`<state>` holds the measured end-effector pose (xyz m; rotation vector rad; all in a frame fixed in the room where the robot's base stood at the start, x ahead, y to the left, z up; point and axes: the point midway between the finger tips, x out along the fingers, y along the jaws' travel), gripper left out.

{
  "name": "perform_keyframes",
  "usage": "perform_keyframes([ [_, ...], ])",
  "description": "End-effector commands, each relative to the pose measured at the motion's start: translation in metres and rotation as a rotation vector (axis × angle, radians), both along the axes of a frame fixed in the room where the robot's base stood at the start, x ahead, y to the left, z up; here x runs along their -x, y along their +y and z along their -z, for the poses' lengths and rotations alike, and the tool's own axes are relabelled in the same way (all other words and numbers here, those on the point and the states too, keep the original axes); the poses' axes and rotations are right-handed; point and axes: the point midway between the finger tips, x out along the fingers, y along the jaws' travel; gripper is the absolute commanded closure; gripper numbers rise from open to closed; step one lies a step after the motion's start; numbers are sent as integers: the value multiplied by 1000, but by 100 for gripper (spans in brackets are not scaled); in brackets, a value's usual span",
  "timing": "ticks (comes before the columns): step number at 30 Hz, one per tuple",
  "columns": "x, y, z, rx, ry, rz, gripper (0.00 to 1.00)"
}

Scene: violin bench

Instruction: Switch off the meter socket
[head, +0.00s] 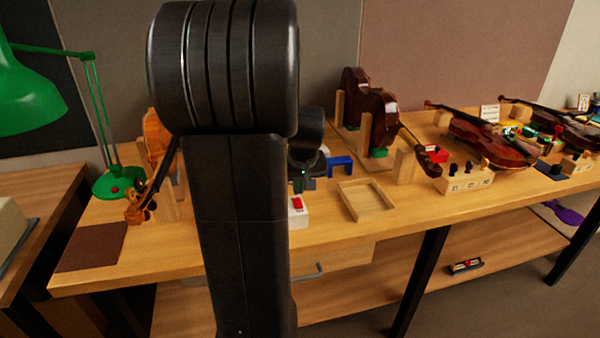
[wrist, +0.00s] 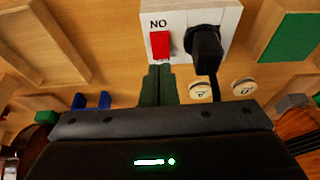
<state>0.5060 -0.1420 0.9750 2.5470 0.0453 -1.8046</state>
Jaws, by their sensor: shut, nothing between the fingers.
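A white socket box (wrist: 181,18) with a red rocker switch (wrist: 160,44) lies on the bench at the top middle of the wrist view. The letters at the switch's far end read "NO" in this view, as ON turned around. A black plug (wrist: 206,48) with a cord sits in the socket beside the switch. My gripper (wrist: 158,70) is shut and empty, its fingertips at the near end of the switch; I cannot tell whether they touch. In the head view, the box (head: 298,218) is below my gripper (head: 303,187), partly hidden by my arm.
A shallow wooden tray (head: 366,213) lies right of the socket, with a blue stand (head: 340,164) behind. Two round pale knobs (wrist: 244,87) lie near the plug. A green lamp (head: 118,184) and violin parts stand left; violins (head: 487,138) lie right.

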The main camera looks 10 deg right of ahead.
Motion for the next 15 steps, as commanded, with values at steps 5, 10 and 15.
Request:
perform_keyframes([
  [5, -2, 0, 19, 0, 1, 0, 100],
  [10, -3, 0, 23, 0, -1, 0, 100],
  [15, -3, 0, 23, 0, -1, 0, 100],
])
